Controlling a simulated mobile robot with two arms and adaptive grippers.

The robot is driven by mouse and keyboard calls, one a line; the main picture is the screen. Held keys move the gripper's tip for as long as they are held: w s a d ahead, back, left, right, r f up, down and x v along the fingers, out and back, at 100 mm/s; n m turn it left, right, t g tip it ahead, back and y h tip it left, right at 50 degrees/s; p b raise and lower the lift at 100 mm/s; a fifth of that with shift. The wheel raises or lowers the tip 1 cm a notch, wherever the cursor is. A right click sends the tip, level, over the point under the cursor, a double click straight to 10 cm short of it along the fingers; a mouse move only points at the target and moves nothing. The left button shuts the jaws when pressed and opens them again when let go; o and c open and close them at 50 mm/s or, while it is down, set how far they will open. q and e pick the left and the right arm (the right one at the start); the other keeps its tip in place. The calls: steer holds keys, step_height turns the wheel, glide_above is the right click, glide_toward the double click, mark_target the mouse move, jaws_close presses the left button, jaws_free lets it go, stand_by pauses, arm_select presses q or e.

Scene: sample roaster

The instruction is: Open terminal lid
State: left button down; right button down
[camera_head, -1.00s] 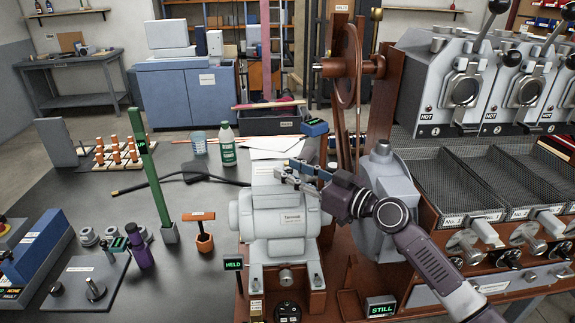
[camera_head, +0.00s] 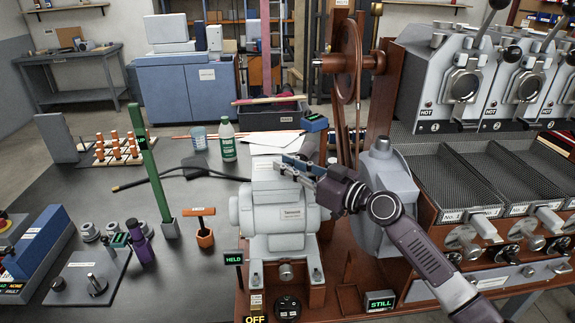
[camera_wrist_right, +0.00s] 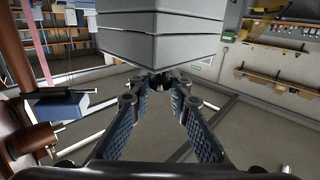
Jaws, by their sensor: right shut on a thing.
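The grey motor (camera_head: 250,215) stands on a brown base with a box labelled "Terminal" (camera_head: 291,222) on its front. A pale lid panel (camera_head: 264,174) shows above that box, behind my gripper; how far it is tilted is hard to tell. My right gripper (camera_head: 290,164) reaches in from the right, and its blue-padded fingers are shut on the lid's edge. In the right wrist view the fingertips (camera_wrist_right: 161,80) come together at the lower corner of a grey stepped block (camera_wrist_right: 160,32). My left gripper is out of view.
A brown flywheel stand (camera_head: 347,65) rises just behind the gripper. A "HELD" display (camera_head: 233,259) and a "STILL" display (camera_head: 380,302) flank the motor. An "OFF" sign (camera_head: 255,320) is in front. The roaster trays (camera_head: 450,185) are close on the right.

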steer(key=w+r+m+g+p, duration=0.1)
steer(key=p, duration=0.2)
steer(key=w+r+m+g+h+p, duration=0.1)
steer(key=r+p, duration=0.1)
steer(key=p, duration=0.2)
steer(key=shift+w+h, duration=0.15)
steer(key=shift+h, duration=0.15)
steer(key=shift+w+r+m+g, duration=0.2)
steer(key=shift+w+m+g, duration=0.1)
steer(key=shift+w+r+m+g+h+p, duration=0.1)
steer(key=shift+w+m+g+h+p, duration=0.2)
steer(key=shift+w+m, duration=0.15)
steer(key=shift+w, duration=0.2)
steer(key=shift+w+r+b, duration=0.15)
steer(key=shift+r+b, duration=0.05)
steer(key=shift+b, duration=0.2)
steer(key=shift+w+r, duration=0.15)
steer(key=shift+w, duration=0.15)
